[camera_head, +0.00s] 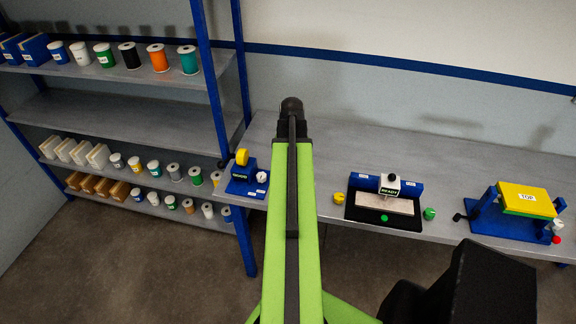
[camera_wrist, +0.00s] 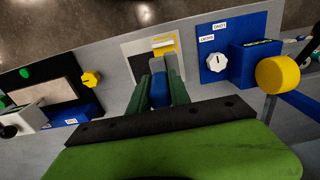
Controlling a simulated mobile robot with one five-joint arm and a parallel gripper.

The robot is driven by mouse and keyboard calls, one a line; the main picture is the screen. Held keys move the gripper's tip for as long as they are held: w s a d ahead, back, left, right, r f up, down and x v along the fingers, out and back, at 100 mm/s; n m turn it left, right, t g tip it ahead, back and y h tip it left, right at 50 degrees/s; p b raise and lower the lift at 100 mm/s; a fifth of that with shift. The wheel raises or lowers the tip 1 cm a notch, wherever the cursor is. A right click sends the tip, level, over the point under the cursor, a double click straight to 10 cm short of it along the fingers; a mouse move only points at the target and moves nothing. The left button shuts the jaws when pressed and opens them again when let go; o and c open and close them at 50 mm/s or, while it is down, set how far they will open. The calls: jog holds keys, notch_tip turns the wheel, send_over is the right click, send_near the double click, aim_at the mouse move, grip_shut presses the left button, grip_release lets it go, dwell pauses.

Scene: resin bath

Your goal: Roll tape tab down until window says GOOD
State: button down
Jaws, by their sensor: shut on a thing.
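My gripper (camera_wrist: 160,84) is shut on a blue handle (camera_wrist: 159,96), probably of a roller tool, between its green fingers. Just beyond the fingertips is a pale grey piece with a yellow tab (camera_wrist: 168,52) and a white bar at a black-and-white panel (camera_wrist: 140,69). Whether the tool touches the tab cannot be told. A blue tape station with a yellow roll (camera_wrist: 278,75) and a white dial (camera_wrist: 217,62) stands to the right in the wrist view. Its small dark window (camera_head: 240,178) is too small to read. In the head view, my arm hides the gripper and panel.
On the grey bench (camera_head: 450,165), a black tray with a pale slab (camera_head: 385,204) has a READY box (camera_head: 389,191). A yellow knob (camera_head: 340,198) sits beside it. A yellow-topped blue stand (camera_head: 525,198) is at far right. Blue-framed shelves (camera_head: 130,68) stand left.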

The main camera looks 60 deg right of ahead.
notch_tip(320, 180, down, 4)
jog(key=b, duration=0.4)
jog(key=shift+f, duration=0.15)
jog(key=shift+w+r, duration=0.1)
jog(key=shift+r, duration=0.15)
dwell(0.5)
